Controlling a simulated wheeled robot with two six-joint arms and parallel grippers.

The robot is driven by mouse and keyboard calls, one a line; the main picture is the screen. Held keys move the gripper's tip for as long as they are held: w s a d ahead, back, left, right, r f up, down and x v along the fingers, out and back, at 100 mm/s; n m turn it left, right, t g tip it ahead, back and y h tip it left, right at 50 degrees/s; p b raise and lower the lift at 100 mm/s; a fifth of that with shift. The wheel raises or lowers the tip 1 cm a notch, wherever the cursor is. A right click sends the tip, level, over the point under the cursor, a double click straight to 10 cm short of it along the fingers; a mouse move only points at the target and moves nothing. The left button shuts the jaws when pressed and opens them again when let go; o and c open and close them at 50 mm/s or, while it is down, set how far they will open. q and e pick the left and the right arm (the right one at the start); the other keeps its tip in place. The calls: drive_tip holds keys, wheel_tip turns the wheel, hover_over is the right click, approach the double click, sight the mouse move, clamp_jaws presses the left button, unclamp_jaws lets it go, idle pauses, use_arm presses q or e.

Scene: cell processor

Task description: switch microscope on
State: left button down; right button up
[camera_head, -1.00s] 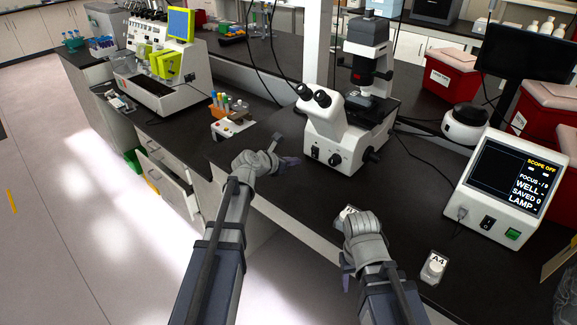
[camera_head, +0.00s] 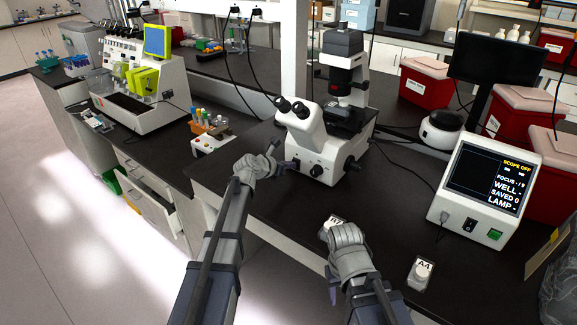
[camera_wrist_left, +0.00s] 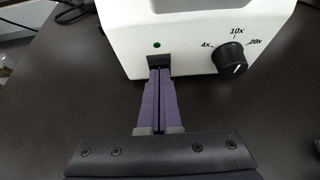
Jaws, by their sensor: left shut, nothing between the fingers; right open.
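The white microscope (camera_head: 311,137) stands on the dark bench. Its base front also shows in the left wrist view (camera_wrist_left: 112,38), with a black rocker switch (camera_wrist_left: 158,61), a small dark green dot above it and a black 4x/10x/20x knob (camera_wrist_left: 230,58). My left gripper (camera_head: 290,163) is shut and empty. In the left wrist view its purple fingertips (camera_wrist_left: 159,72) are right at the switch and cover its lower part; I cannot tell whether they touch. The control box screen (camera_head: 490,178) reads "SCOPE OFF". My right gripper (camera_head: 333,287) is over the bench's front edge, its fingers mostly hidden.
A labelled dish A4 (camera_head: 421,272) lies near the front edge, and another label (camera_head: 334,222) shows behind my right wrist. The control box (camera_head: 470,225) and red bins (camera_head: 515,118) stand to the right. A tube rack (camera_head: 207,124) stands left of the microscope.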

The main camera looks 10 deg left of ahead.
use_arm(q)
drive_tip(key=shift+w+d+r, duration=0.15)
drive_tip(key=shift+w+r, duration=0.15)
drive_tip(key=shift+w, duration=0.1)
drive_tip(key=shift+s+f, duration=0.1)
drive_tip(key=shift+f, duration=0.05)
drive_tip(key=shift+r+p, duration=0.85)
drive_tip(key=shift+p, duration=0.15)
drive_tip(key=shift+s, duration=0.1)
drive_tip(key=s, duration=0.1)
drive_tip(key=s+a, duration=0.1)
drive_tip(key=s, duration=0.1)
drive_tip(key=shift+s+a, duration=0.25)
drive_tip(key=shift+a, duration=0.1)
drive_tip(key=s+a+r+p, duration=0.3)
drive_tip(key=s+r+p, duration=0.3)
drive_tip(key=r+p, duration=0.1)
drive_tip(key=shift+a, duration=0.15)
